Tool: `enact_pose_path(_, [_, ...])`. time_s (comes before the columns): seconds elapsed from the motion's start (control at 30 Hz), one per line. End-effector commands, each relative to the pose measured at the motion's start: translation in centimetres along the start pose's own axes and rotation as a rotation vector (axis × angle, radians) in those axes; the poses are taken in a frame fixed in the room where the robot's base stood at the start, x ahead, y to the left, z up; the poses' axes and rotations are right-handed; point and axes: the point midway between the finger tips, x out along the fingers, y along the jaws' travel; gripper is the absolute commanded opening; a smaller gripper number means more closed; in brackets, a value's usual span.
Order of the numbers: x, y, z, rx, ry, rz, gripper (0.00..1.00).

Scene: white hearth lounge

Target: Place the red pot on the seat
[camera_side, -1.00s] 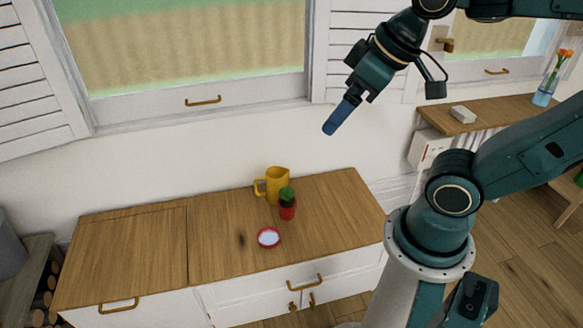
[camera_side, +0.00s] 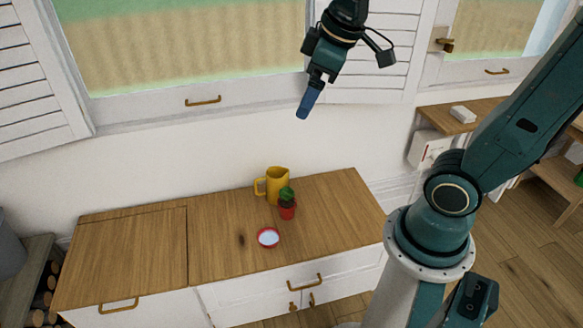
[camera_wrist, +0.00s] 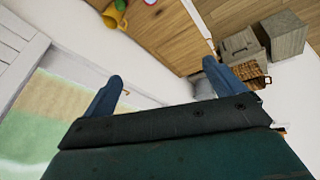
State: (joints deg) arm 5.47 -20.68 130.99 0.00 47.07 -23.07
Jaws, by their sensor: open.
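The red pot (camera_side: 287,211) holds a green plant and stands upright on the wooden top of a white cabinet (camera_side: 225,222), just right of a yellow jug. I cannot tell which surface is meant by the seat; this wooden top is the nearest flat one. My gripper (camera_side: 304,112) is high above the pot, near the window, with blue fingers pointing down. In the wrist view my gripper (camera_wrist: 163,72) is open and empty, its two fingers wide apart. The green plant (camera_wrist: 120,4) shows there at the top edge; the pot cannot be made out.
The yellow jug (camera_side: 278,182) stands behind the pot, close to it. A small red dish (camera_side: 268,237) with a pale inside lies in front of it. The left part of the wooden top (camera_side: 130,250) is clear. A wooden shelf (camera_side: 447,121) is at the right.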

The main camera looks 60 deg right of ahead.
Motion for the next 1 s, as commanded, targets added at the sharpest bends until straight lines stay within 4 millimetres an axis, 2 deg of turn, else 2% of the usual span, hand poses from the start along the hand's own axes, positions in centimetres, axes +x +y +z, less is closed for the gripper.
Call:
enact_pose_path(0.2, [3.1,2.7,-2.8,-0.129,-0.047,-0.007,0.95])
enact_pose_path(0.5, [8.4,6.5,-5.7,-0.310,-0.102,-0.030,0.95])
enact_pose_path(0.8, [15.0,10.3,-7.2,-0.488,-0.150,-0.068,0.95])
enact_pose_path(1.0, [19.9,12.7,-7.2,-0.605,-0.178,-0.101,0.95])
